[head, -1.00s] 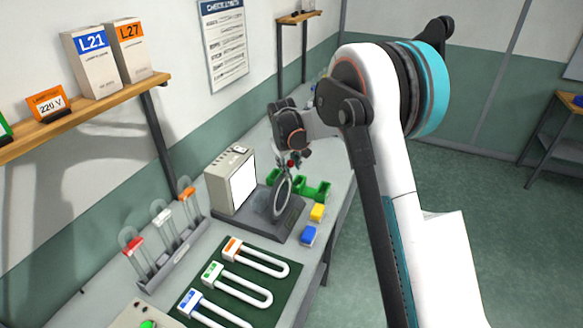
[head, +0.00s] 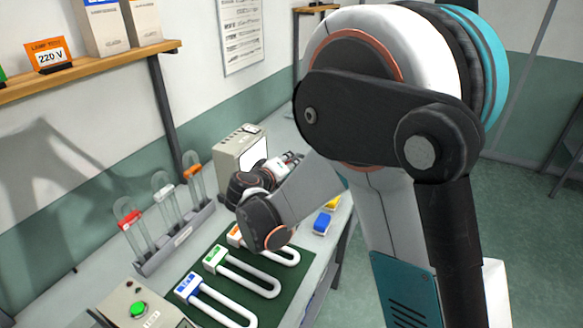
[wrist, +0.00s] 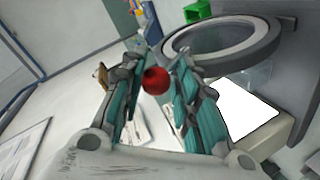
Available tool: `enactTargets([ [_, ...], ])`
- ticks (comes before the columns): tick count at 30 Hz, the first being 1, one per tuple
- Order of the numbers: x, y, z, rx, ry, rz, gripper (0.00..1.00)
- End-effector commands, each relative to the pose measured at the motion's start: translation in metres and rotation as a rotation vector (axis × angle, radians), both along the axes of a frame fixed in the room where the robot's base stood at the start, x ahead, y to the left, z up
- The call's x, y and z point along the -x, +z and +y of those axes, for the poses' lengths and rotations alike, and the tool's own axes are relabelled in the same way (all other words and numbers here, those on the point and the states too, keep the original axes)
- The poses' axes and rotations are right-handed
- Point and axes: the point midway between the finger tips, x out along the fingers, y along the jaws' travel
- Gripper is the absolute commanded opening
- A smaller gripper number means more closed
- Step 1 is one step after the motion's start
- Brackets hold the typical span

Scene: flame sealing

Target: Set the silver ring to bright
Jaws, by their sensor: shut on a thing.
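The silver ring (wrist: 268,42) is a thick grey hoop in the wrist view, seen at a slant. A round red knob (wrist: 156,80) is beside its left edge; the join between knob and ring is hard to make out. My gripper (wrist: 157,82) is shut on the red knob, with a teal-padded finger on either side. In the head view my gripper (head: 288,160) is in front of the beige box (head: 232,152), and my arm hides the ring. The box's bright white panel (wrist: 248,112) shows below the ring in the wrist view.
U-shaped tubes with orange, green and blue (head: 188,287) ends lie on a dark green mat (head: 268,308). A rack (head: 178,243) of upright tubes stands at left. Blue (head: 322,223) and yellow blocks are right of the mat. A green button (head: 138,309) is in front.

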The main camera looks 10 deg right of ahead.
Motion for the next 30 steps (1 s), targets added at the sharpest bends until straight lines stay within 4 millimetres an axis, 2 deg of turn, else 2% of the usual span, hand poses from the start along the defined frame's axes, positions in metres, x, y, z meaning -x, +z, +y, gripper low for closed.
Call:
enactTargets([
  [3,0.007,-0.009,0.002,-0.003,-0.006,0.009,0.0],
  [12,0.017,-0.018,0.008,-0.003,-0.009,0.011,0.0],
  [30,0.02,-0.021,0.01,-0.008,-0.009,0.014,0.0],
])
